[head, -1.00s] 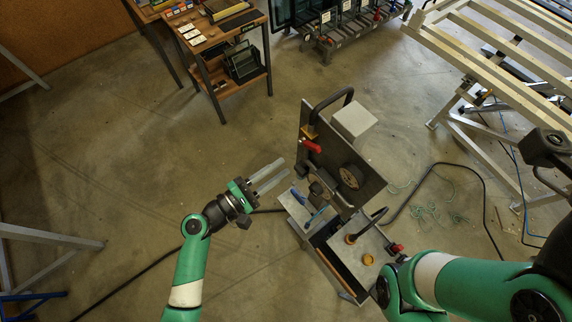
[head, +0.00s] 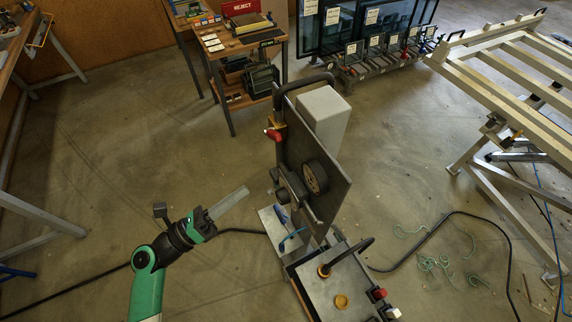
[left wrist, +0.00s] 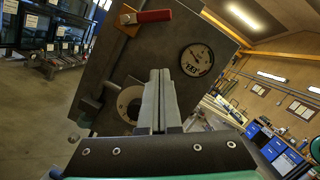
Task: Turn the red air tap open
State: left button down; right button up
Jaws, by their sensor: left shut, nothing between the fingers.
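The red air tap (head: 273,134) is a red lever on a brass body, high on the left side of an upright dark panel (head: 318,170). In the left wrist view the red tap (left wrist: 153,16) is at the top, its lever lying roughly level. My left gripper (head: 229,205) is to the left of the panel and below the tap, apart from both. In the left wrist view its fingers (left wrist: 158,85) are together with nothing between them, pointing at the panel. My right gripper does not show.
A round gauge (head: 315,177) sits on the panel; its dial (left wrist: 196,60) shows in the left wrist view. A metal box top (head: 341,287) with a yellow knob stands below.

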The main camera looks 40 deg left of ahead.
aim_at(273, 134)
pick_arm(q)
jog(key=w+r+p, duration=0.5)
jog(key=w+p, duration=0.4)
jog(key=w, duration=0.1)
jog(key=shift+w+r, duration=0.2)
jog(key=shift+w, duration=0.05)
dwell(0.4)
